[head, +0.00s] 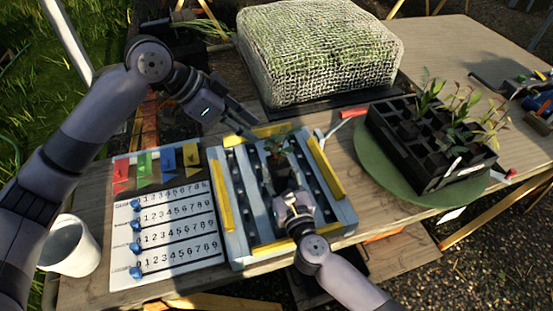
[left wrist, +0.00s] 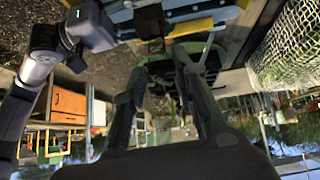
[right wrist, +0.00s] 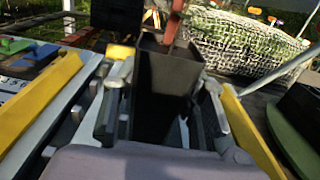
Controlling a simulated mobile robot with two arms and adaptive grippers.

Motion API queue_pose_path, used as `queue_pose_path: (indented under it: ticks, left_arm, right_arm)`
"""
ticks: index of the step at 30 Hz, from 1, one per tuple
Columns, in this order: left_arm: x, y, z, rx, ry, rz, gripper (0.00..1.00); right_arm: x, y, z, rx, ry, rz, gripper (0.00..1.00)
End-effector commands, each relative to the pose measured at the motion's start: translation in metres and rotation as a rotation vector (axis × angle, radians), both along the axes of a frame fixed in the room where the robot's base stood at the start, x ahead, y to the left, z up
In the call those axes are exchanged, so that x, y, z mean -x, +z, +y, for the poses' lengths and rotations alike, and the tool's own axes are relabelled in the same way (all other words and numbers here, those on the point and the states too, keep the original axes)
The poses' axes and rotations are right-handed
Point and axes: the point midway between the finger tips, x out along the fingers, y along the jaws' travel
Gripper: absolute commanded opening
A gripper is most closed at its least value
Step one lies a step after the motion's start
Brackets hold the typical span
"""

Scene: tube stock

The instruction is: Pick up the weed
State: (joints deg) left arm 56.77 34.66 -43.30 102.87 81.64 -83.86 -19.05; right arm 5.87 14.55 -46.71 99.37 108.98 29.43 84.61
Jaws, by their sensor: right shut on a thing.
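A small plant (head: 281,148) with green leaves and a reddish stem stands in a black square pot (right wrist: 168,72). My right gripper (head: 284,184) is shut on this pot, above the grey rack with yellow bars (head: 226,205). In the right wrist view its fingers (right wrist: 160,112) lie on both sides of the pot. My left gripper (head: 250,127) is open and empty, just above and left of the plant in the head view. Its fingers (left wrist: 155,78) are spread in the left wrist view. I cannot tell which plant is the weed.
A black cell tray (head: 440,178) with several seedlings stands on a round green mat (head: 385,180) at right. A mesh-covered box (head: 318,55) stands behind. A numbered board (head: 170,235) with blue knobs and a white cup (head: 68,246) are at left. Tools (head: 530,95) lie far right.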

Motion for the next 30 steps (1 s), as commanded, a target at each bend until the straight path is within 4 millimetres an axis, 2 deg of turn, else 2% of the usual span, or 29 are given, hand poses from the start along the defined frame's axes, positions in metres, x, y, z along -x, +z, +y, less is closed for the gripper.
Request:
queue_pose_path:
  ticks: [3, 9, 11, 18, 26, 30]
  left_arm:
    - [-0.003, 0.015, -0.012, -0.124, 0.002, 0.024, 0.27]
    - [-0.004, 0.023, -0.016, -0.258, 0.026, 0.048, 0.27]
    - [-0.004, 0.018, -0.018, -0.271, 0.029, 0.053, 0.27]
    - [-0.009, -0.020, -0.033, -0.272, 0.030, 0.055, 0.27]
    - [-0.013, -0.040, -0.042, -0.271, 0.029, 0.053, 0.27]
    - [-0.017, -0.057, -0.052, -0.271, 0.030, 0.054, 0.27]
  right_arm:
    - [0.000, 0.000, 0.000, 0.001, -0.001, 0.000, 0.06]
    - [0.000, -0.001, -0.001, 0.001, -0.001, 0.001, 0.06]
    - [0.000, -0.001, 0.000, 0.001, -0.001, 0.001, 0.06]
    - [0.000, 0.000, 0.000, 0.001, -0.001, 0.001, 0.06]
    - [0.000, 0.000, 0.000, 0.001, -0.001, 0.001, 0.06]
    - [0.000, -0.001, 0.000, 0.001, -0.001, 0.001, 0.06]
